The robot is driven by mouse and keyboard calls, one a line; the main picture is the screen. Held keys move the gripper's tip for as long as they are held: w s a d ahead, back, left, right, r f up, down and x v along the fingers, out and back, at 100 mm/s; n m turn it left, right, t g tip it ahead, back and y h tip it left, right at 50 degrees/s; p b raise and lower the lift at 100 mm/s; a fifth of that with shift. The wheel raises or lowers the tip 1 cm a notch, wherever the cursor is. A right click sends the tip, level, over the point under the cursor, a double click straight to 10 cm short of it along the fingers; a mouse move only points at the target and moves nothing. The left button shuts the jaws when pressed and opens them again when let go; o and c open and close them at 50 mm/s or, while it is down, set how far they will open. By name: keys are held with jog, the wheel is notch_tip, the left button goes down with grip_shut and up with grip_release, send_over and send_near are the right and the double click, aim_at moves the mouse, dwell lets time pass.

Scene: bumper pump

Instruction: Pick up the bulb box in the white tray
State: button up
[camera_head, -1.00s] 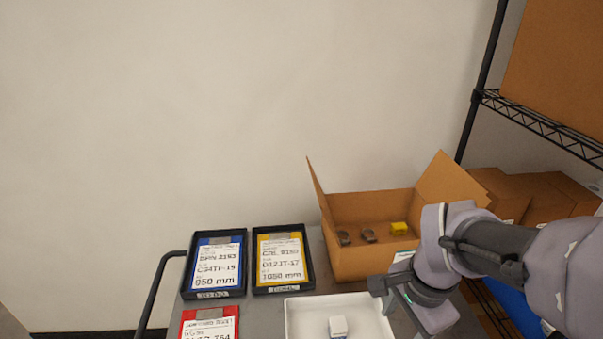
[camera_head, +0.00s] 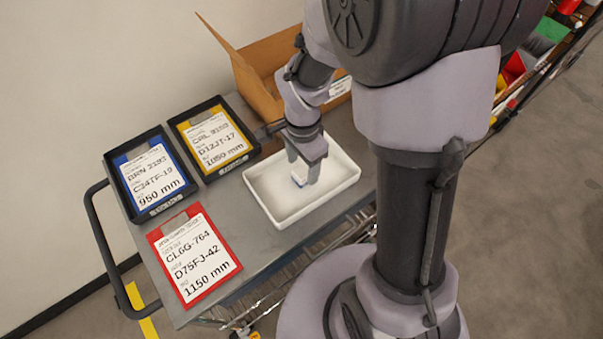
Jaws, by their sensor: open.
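The white tray (camera_head: 330,199) lies on the grey cart top, to the right of the labelled cards.
A blue card holder (camera_head: 133,158), a yellow one (camera_head: 196,122) and a red card (camera_head: 206,288) lie left of the tray. An open cardboard box (camera_head: 262,98) stands behind it. The cart handle (camera_head: 98,225) is at the left.

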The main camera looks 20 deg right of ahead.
aim_at(302, 170)
jog(key=f, duration=0.1)
jog(key=f+b, duration=0.1)
jog(key=f, duration=0.2)
jog(key=shift+w+d, duration=0.1)
jog(key=shift+w, duration=0.25)
jog(key=shift+s+r, duration=0.1)
jog(key=shift+c, duration=1.1)
grip_shut()
